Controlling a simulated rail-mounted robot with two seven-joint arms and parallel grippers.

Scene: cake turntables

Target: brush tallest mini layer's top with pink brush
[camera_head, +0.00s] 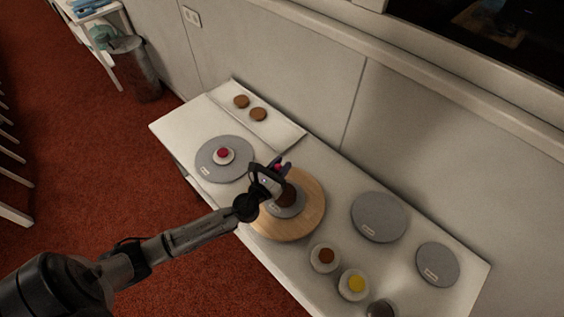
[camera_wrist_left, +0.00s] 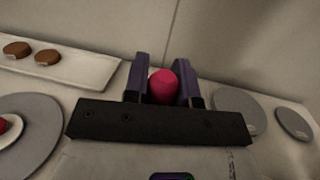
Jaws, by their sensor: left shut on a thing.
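My left gripper (camera_head: 280,166) is shut on a pink-topped thing (camera_wrist_left: 163,86), likely the pink brush. Its pink end shows between the two fingers in the left wrist view; the rest is hidden. The gripper is above the wooden turntable (camera_head: 315,208). A dark brown round layer (camera_head: 289,196) sits there on a grey disc, partly covered by the gripper. I cannot tell whether the held thing touches it. Two brown round layers (camera_head: 250,108) lie on the white tray (camera_head: 284,133) at the back left. Which layer is tallest is unclear. My right gripper is not in view.
A grey turntable (camera_head: 209,168) at left bears a small white dish with a pink-red content (camera_head: 224,154). Two empty grey turntables (camera_head: 379,217) (camera_head: 438,265) stand at right. Small dishes with brown (camera_head: 326,256) and yellow (camera_head: 355,284) contents line the front edge, beside a dark container (camera_head: 381,309).

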